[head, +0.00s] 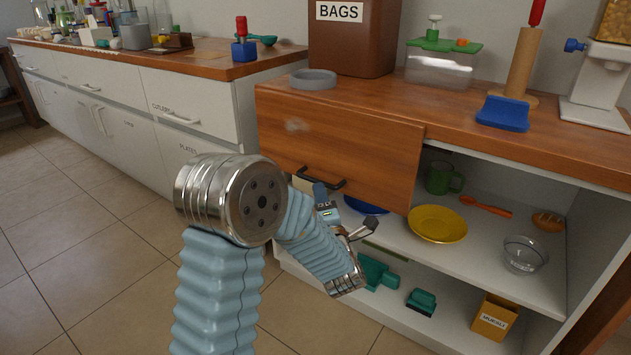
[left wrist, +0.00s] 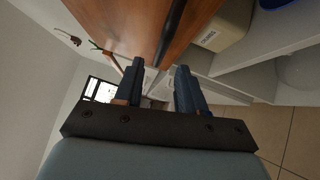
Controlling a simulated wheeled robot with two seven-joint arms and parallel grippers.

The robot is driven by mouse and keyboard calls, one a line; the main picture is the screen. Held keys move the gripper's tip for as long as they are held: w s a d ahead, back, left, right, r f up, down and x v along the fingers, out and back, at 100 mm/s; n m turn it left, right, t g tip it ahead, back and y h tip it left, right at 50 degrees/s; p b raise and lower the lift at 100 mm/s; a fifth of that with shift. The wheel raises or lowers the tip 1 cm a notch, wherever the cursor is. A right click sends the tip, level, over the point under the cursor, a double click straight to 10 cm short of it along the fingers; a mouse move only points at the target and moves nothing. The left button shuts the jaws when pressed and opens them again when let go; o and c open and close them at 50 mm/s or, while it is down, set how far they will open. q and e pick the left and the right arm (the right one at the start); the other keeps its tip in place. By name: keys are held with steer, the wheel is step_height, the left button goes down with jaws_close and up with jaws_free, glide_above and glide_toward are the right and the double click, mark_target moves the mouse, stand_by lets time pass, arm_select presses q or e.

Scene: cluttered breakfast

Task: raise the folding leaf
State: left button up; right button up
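The folding leaf (head: 345,155) is a wooden panel hanging down at the front of the counter, with a black bar handle (head: 322,181) near its lower edge. In the left wrist view the leaf (left wrist: 125,25) fills the top, and the handle (left wrist: 170,32) runs toward the gap between my fingers. My left gripper (head: 321,189) is right at the handle in the head view. Its two blue fingers (left wrist: 160,66) are apart in the left wrist view. I cannot tell whether they touch the handle. My right gripper is not in view.
On the counter stand a grey ring (head: 313,79), a brown BAGS bin (head: 352,40), a blue scoop-like item (head: 503,114) and a dispenser (head: 598,85). Open shelves beside the leaf hold a yellow plate (head: 437,224), a green mug (head: 440,178) and a glass bowl (head: 523,255). The floor at left is clear.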

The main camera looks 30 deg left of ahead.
mark_target(315, 181)
arm_select(q)
steer(key=x, duration=0.7)
steer(key=shift+w+a, duration=0.1)
jaws_close()
